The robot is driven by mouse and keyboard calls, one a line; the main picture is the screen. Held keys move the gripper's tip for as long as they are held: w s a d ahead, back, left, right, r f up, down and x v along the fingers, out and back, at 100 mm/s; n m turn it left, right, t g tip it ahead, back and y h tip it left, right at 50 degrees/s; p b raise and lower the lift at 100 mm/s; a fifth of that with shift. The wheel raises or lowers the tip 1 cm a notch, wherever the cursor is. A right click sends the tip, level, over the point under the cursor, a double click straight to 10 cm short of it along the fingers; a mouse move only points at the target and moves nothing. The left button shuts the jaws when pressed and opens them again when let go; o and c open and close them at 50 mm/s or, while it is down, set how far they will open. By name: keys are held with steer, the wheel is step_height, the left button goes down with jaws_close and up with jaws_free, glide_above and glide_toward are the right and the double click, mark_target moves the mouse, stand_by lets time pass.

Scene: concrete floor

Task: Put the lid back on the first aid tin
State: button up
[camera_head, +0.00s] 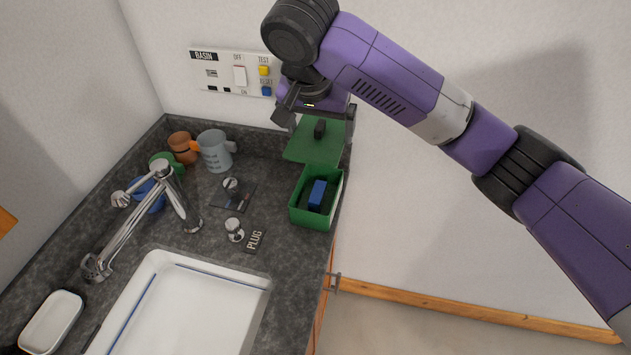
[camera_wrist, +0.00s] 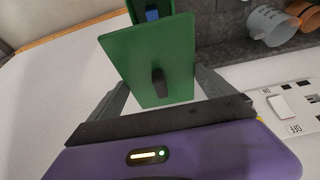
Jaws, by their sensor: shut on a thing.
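The first aid tin (camera_head: 295,214) is a green open box on the right edge of the counter, with a blue object (camera_head: 317,195) lying inside. The lid (camera_head: 305,153) is a flat green plate with a black knob on top. My gripper (camera_head: 319,122) is shut on the lid, with a finger at each of two opposite sides. The lid is behind the tin, towards the back wall, and apart from it. In the wrist view the lid (camera_wrist: 140,52) lies between my fingers, and part of the tin (camera_wrist: 137,10) shows beyond its far edge.
A wall panel (camera_head: 225,72) with switches is left of my gripper. A grey mug (camera_head: 215,152), an orange-brown mug (camera_head: 182,147) and other mugs stand at the back left. A faucet (camera_head: 180,195), white sink (camera_head: 190,310) and plug plate (camera_head: 254,240) are left of the tin. The counter drops off to its right.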

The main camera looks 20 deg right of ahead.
steer(key=b, duration=0.3)
glide_above(320, 189)
steer(key=s, duration=0.1)
steer(key=f, duration=1)
steer(key=shift+a+f, duration=0.2)
steer(key=shift+a, duration=0.2)
step_height(320, 189, down, 5)
steer(key=shift+f+p, duration=0.1)
steer(key=shift+p, duration=0.3)
steer(key=shift+s+f, duration=0.15)
steer(key=shift+f, duration=0.2)
steer(key=shift+c, duration=0.7)
steer(key=o, duration=1.2)
steer(key=shift+f, duration=0.1)
